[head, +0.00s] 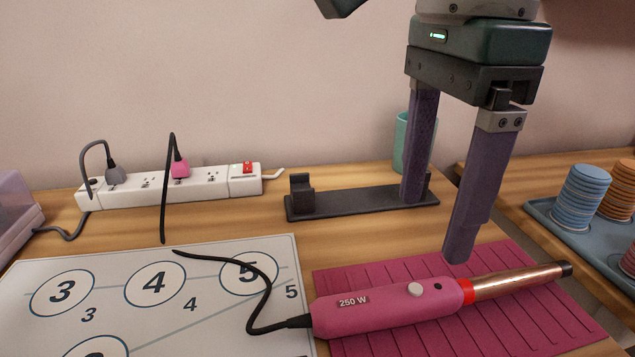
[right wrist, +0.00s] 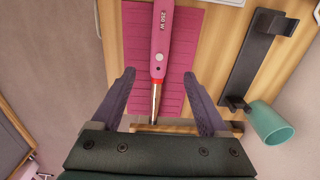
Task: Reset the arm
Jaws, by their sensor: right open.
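My right gripper (head: 436,232) is open and empty, pointing down above the pink ribbed mat (head: 540,310). A pink curling iron (head: 385,308) marked 250 W lies on the mat, its copper barrel (head: 510,282) pointing right. In the right wrist view, the iron (right wrist: 161,45) shows between the spread fingers (right wrist: 159,76), apart from both. Its black cord (head: 268,290) runs left onto a numbered white sheet (head: 215,312). My left gripper cannot be made out; only a dark piece shows at the top edge of the head view.
A dark holder (head: 350,202) with end uprights stands behind the gripper, beside a teal cup (head: 400,140). A white power strip (head: 135,190) holds a grey plug (head: 115,174) and a pink plug (head: 180,168). A blue tray (head: 545,212) with stacked discs is at right.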

